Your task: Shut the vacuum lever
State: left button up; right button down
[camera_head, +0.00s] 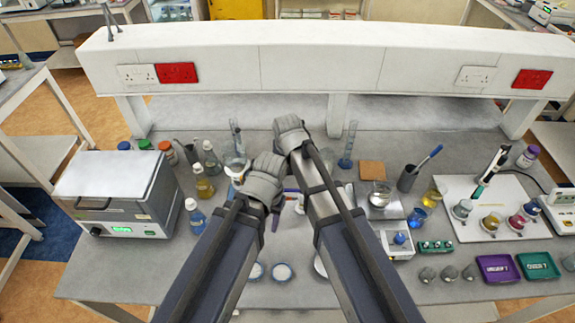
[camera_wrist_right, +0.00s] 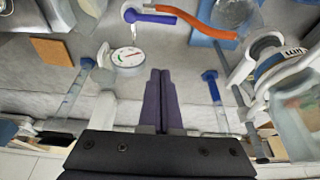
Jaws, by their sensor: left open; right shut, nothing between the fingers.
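The vacuum lever is a blue-purple handle (camera_wrist_right: 153,17) at the top of the right wrist view, lying roughly level in the picture above a round white gauge (camera_wrist_right: 128,57). In the head view its purple handle (camera_head: 292,190) shows only in part between my two arms. My right gripper (camera_wrist_right: 160,74) is shut and empty, its fingers pointing toward the lever but apart from it; in the head view its grey body (camera_head: 292,134) hides its fingertips. My left gripper (camera_head: 265,181) is open, close left of the lever, its fingertips mostly hidden.
An orange hose (camera_wrist_right: 203,22) runs beside the lever. Bottles such as a blue one (camera_head: 195,214) and a beaker (camera_head: 380,193) stand close by. A white box (camera_head: 118,180) is at left, and a raised white shelf (camera_head: 300,60) crosses the back.

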jog(key=b, duration=0.7)
send_over(293, 191)
jog(key=w+a, duration=0.2)
jog(key=w, duration=0.3)
notch_tip(293, 191, down, 8)
jog(key=s, duration=0.1)
jog(key=s+f+b, duration=0.1)
jog(key=s, duration=0.1)
jog(key=shift+s+f+b, duration=0.35)
jog(key=shift+s+b, duration=0.05)
jog(key=shift+w, duration=0.1)
